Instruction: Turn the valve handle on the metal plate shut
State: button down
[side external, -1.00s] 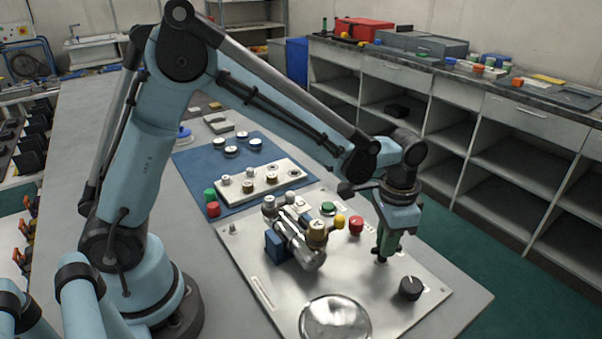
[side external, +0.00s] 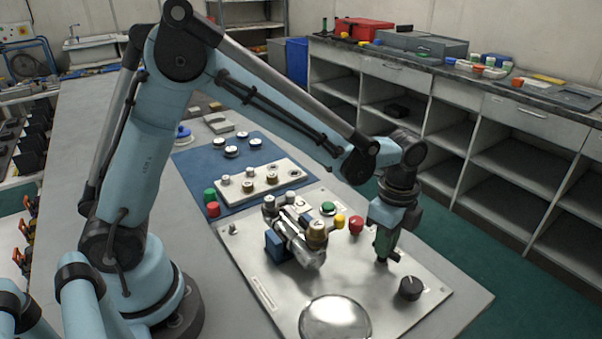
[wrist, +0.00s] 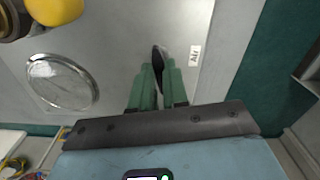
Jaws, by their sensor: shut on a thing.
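The metal plate (side external: 345,283) lies flat on the table in the side view. My gripper (side external: 383,254) points down at its far right part, its green fingers close to the plate. In the wrist view the fingers (wrist: 159,70) are shut on the dark valve handle (wrist: 158,54), whose narrow black end shows between and beyond the tips. A white label (wrist: 194,55) reading like "Air" is right of the handle on the plate (wrist: 120,40). In the side view the fingers mostly hide the handle, so its exact angle is hard to tell.
A black round knob (side external: 410,288) stands close to my gripper.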

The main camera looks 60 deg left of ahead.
jog(key=shift+m, duration=1.1)
jog(key=c, duration=1.1)
grip_release()
notch_tip(320, 180, up, 12)
jog(key=shift+r, duration=0.1)
